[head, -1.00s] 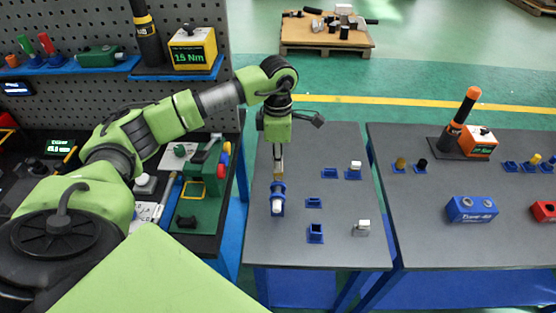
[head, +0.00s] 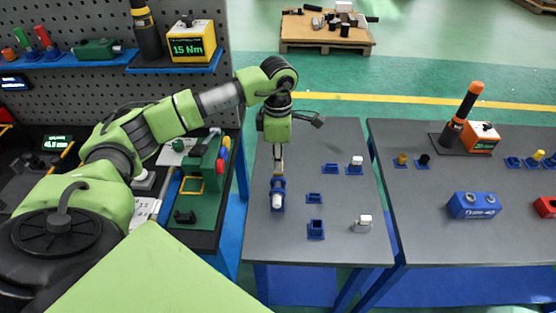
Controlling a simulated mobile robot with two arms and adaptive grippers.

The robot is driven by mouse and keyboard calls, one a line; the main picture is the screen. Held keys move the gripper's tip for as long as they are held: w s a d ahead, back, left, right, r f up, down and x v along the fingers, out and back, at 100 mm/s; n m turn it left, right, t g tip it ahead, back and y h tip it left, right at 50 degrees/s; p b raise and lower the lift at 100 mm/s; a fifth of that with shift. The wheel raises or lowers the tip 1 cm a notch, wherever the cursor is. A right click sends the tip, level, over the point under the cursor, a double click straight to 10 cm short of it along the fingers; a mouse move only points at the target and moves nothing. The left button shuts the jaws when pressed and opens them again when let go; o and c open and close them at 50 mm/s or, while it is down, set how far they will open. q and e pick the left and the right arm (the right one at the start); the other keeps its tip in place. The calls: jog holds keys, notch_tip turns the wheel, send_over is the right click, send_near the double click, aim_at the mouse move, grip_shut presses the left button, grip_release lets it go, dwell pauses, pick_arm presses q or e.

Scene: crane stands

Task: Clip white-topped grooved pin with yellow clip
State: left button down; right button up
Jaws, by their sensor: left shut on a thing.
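My left gripper (head: 278,167) points down over the left part of the middle grey table, directly behind a blue holder (head: 278,186). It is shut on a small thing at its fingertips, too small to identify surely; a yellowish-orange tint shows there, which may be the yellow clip. A white-topped pin (head: 277,201) sits at the blue holder, its white end toward me; its groove cannot be made out. The gripper's tips are at the far end of this holder, and I cannot tell whether they touch it. My right gripper is not in view.
Blue holders (head: 316,229) stand right of the gripper. One white-topped part (head: 356,161) is at the back and another (head: 363,223) at the front right. The right table holds a blue block (head: 473,206) and an orange-topped tool (head: 464,114). A green fixture (head: 201,189) stands left.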

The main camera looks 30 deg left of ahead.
pick_arm(q)
jog(key=shift+f, duration=0.35)
jog(key=c, duration=2)
grip_release()
jog(key=shift+r+p, duration=1.3)
jog(key=shift+r, duration=1.25)
